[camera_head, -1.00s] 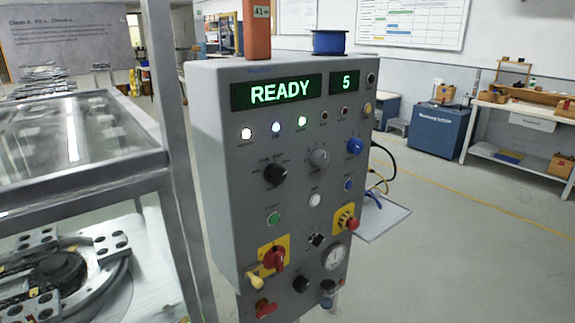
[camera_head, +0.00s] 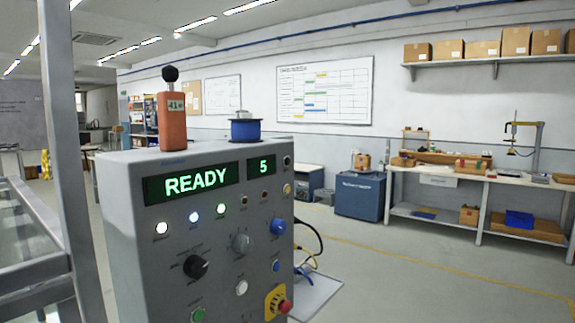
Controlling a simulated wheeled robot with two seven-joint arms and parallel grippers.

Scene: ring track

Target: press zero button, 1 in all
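A grey control panel (camera_head: 140,231) stands close in front of me, left of the middle. Its green displays read READY (camera_head: 190,184) and 5 (camera_head: 262,166). Its face carries several lit lamps, a black knob (camera_head: 196,267), a grey knob (camera_head: 241,243), a blue knob (camera_head: 278,227), a white button (camera_head: 241,287), a small blue button (camera_head: 276,266), a green button (camera_head: 198,314) and a red button (camera_head: 285,306) on a yellow plate. The labels are too small to read, so I cannot tell which one is zero. The lower panel is out of frame. Neither gripper is in view.
An orange device (camera_head: 171,121) and a blue spool (camera_head: 245,130) stand on the panel's top. A metal frame post (camera_head: 70,150) rises at the left. Cables hang at the panel's right side. A blue cabinet (camera_head: 360,195) and a workbench (camera_head: 480,180) stand behind, with open floor before them.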

